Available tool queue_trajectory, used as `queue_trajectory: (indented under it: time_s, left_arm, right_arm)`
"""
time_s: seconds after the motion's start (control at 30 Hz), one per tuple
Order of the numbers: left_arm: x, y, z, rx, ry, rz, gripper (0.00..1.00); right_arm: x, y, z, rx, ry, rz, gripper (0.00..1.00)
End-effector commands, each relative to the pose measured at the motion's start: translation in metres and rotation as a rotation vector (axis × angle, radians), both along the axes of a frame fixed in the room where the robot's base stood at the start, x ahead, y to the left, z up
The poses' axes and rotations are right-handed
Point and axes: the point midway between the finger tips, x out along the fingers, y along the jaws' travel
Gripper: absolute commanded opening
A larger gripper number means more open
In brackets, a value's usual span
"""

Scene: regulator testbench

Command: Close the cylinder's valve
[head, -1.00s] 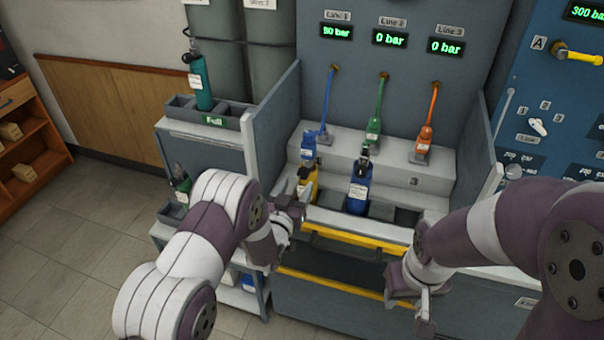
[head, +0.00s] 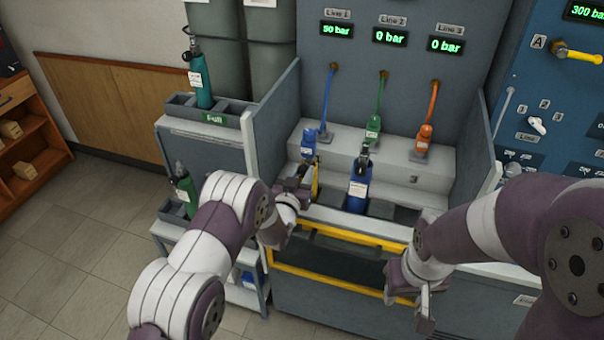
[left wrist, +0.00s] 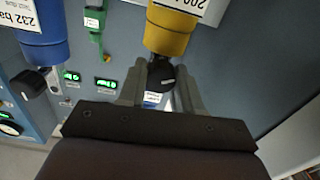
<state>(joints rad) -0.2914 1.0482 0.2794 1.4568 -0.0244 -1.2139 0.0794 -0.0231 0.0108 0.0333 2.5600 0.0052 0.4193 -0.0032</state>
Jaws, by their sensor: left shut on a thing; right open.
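The yellow cylinder (left wrist: 170,32) stands in the left slot of the bench. In the head view only a strip of it (head: 315,182) shows behind my left gripper (head: 297,188). Its black valve knob (left wrist: 161,77) shows in the left wrist view, between the two fingers of my left gripper, which is shut on it. A blue cylinder (head: 358,188) stands in the middle slot; it also shows at the left of the left wrist view (left wrist: 40,38) with its own black knob. My right gripper (head: 425,303) is open and empty, low in front of the bench.
Blue (head: 309,142), green (head: 373,128) and orange (head: 424,140) connectors hang from hoses on the step behind. The Line 1 display (head: 336,29) reads 50 bar, the others 0 bar. A yellow-edged guard (head: 355,240) spans the bench front. Green cylinders stand in racks at left.

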Motion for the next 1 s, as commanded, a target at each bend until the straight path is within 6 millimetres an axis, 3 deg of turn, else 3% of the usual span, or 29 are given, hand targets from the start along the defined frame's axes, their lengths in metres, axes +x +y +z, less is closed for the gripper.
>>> queue_trajectory:
  time_s: [0.37, 1.0]
  left_arm:
    - [0.000, 0.000, -0.003, 0.147, -0.050, 0.000, 0.04]
    - [0.000, -0.001, -0.005, 0.715, -0.233, 0.000, 0.04]
  right_arm:
    - [0.000, 0.000, -0.019, 0.000, 0.000, 0.000, 0.43]
    - [0.000, 0.000, -0.073, 0.000, 0.000, 0.000, 0.43]
